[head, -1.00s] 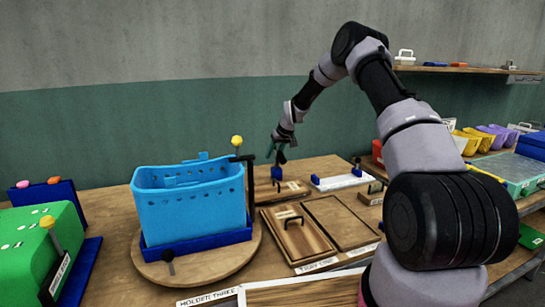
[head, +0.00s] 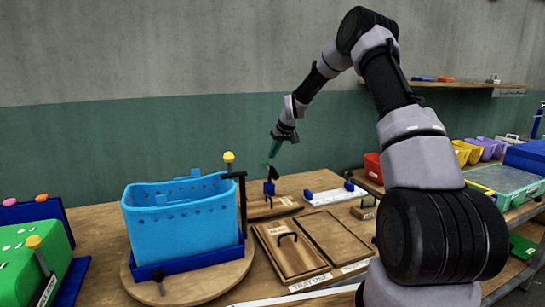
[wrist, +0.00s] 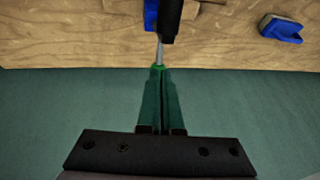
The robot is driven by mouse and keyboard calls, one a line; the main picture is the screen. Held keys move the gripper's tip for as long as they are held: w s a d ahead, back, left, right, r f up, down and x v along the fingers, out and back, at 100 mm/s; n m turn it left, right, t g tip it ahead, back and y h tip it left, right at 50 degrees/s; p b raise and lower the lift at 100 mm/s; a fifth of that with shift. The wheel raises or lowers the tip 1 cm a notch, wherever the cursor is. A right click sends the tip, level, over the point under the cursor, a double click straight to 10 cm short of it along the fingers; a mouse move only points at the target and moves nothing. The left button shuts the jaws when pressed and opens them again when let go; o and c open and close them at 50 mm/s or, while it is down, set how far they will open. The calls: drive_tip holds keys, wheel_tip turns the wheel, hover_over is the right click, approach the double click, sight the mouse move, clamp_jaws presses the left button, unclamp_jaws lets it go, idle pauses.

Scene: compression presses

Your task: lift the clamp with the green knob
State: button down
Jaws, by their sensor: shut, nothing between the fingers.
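The clamp with the green knob stands near the back of the table. In the head view its black part (head: 272,173) rises above a blue base (head: 269,187), and a small green knob (head: 265,163) shows at its upper left. In the wrist view the green knob (wrist: 158,68) sits on a thin grey rod below the clamp's black part (wrist: 171,20), just beyond my fingertips. My gripper (head: 274,153) is above the clamp, its teal fingers together with nothing held. The fingers (wrist: 158,76) partly overlap the knob in view; I cannot tell whether they touch it.
A blue basket (head: 180,220) stands on a round turntable (head: 215,284) at left, with a yellow-knobbed clamp (head: 229,158) beside it. Wooden trays (head: 290,250) lie in front of the clamp. A white block (head: 335,194) with blue ends lies to its right. The teal wall is behind.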

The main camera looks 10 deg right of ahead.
sight(272, 173)
wheel_tip(272, 173, up, 6)
drive_tip(key=s+a+g+h, duration=0.1)
drive_tip(key=g+h, duration=0.2)
drive_tip(key=shift+m, duration=0.3)
drive_tip(key=f, duration=0.6)
drive_tip(key=w+f, duration=0.1)
drive_tip(key=f, duration=0.3)
drive_tip(key=shift+w+a, duration=0.1)
drive_tip(key=shift+a, duration=0.1)
